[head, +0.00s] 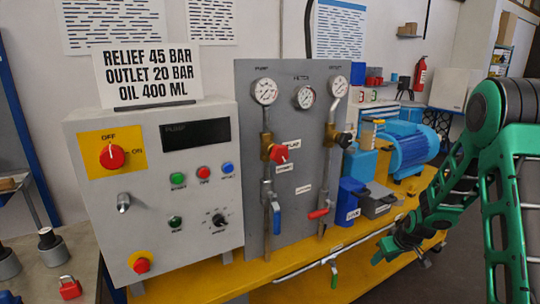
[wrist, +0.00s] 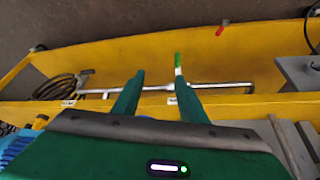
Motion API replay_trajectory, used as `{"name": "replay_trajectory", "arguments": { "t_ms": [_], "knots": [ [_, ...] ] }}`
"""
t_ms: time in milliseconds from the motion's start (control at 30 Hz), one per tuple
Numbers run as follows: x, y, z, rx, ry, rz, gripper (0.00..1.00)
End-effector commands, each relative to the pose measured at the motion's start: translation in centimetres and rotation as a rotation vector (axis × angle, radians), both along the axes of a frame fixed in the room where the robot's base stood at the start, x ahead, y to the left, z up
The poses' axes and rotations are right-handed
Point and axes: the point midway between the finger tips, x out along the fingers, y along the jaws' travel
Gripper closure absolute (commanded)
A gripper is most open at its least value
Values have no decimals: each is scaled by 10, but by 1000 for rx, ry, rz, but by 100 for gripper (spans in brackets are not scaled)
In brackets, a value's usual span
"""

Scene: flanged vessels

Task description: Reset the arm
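My green arm comes in from the right in the head view. My gripper (head: 388,252) hangs over the right part of the yellow bench (head: 285,268), right of the drain pipe. In the wrist view its two dark green fingers (wrist: 158,82) are spread apart with nothing between them. Behind them lie the yellow frame (wrist: 50,72) and a silver pipe (wrist: 225,87). A green valve handle (wrist: 178,62) shows just beyond the right fingertip; I cannot tell whether they touch.
The grey control box (head: 155,190) and gauge panel (head: 300,160) stand left of my gripper. A blue motor (head: 408,148) and blue block (head: 350,198) are close behind it. A black hose (wrist: 55,88) lies at left in the wrist view. Floor is open in front.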

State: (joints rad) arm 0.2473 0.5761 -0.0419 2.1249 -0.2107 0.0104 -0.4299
Motion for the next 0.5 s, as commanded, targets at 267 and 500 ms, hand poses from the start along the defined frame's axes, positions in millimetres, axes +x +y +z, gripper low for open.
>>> {"name": "replay_trajectory", "arguments": {
  "t_ms": [267, 500],
  "knots": [
    [-78, -27, 85, -33, 111, -136, 61],
    [-159, -40, 143, -36, 202, -281, 61]
  ]
}}
